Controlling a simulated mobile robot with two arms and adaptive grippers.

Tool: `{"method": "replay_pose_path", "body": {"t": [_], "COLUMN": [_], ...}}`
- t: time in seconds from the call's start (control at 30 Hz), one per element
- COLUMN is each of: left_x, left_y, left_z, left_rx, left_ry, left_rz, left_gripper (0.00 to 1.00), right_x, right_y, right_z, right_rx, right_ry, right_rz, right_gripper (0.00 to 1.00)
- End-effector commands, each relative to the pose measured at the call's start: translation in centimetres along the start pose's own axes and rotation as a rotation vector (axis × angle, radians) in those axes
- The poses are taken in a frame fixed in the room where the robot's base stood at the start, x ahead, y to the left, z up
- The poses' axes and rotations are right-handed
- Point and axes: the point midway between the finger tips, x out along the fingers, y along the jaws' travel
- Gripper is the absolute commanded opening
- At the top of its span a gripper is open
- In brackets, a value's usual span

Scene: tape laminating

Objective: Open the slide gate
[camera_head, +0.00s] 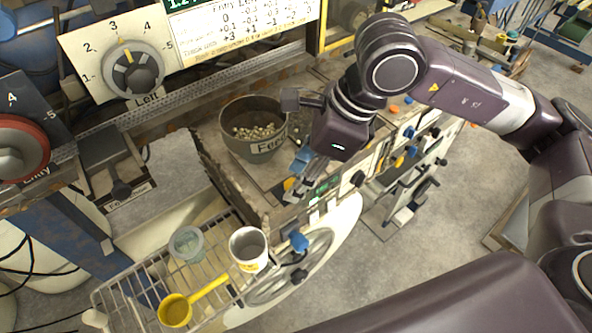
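My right gripper (296,190) comes in from the upper right and points down at the front edge of the machine, just right of the Feed bowl. Its grey fingers overlap small blue and orange parts there, so I cannot tell how far apart they are or whether they touch anything. No part is plainly labelled as the slide gate. A dark plate with a knob (121,189) at the left, above a partly hidden label, may be it; I cannot tell. My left gripper is not in view.
The Feed bowl (234,134) holds pale pellets. A wire rack (127,297) carries a yellow ladle (175,309), a white cup (248,250) and a greenish cup (187,243). A handwheel (290,268) stands beside it. A numbered dial (134,70) is at upper left.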

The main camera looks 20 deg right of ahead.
Motion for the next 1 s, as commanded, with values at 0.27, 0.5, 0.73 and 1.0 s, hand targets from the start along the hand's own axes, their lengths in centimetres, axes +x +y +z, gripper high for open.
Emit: {"method": "replay_pose_path", "body": {"t": [0.27,0.5,0.73,1.0], "left_x": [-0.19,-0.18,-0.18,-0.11], "left_y": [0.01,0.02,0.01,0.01], "left_z": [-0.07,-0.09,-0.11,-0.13], "left_rx": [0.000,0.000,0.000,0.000], "left_ry": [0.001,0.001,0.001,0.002], "left_rz": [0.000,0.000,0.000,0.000], "left_gripper": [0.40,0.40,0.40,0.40], "right_x": [0.85,0.82,0.80,0.82], "right_y": [0.03,0.03,0.03,0.02], "right_z": [-0.02,-0.02,-0.01,-0.02], "right_rx": [-0.002,-0.002,-0.001,-0.001], "right_ry": [0.000,0.000,0.000,0.000], "right_rz": [0.000,0.000,0.000,0.000], "right_gripper": [0.38,0.23,0.00,0.00]}}
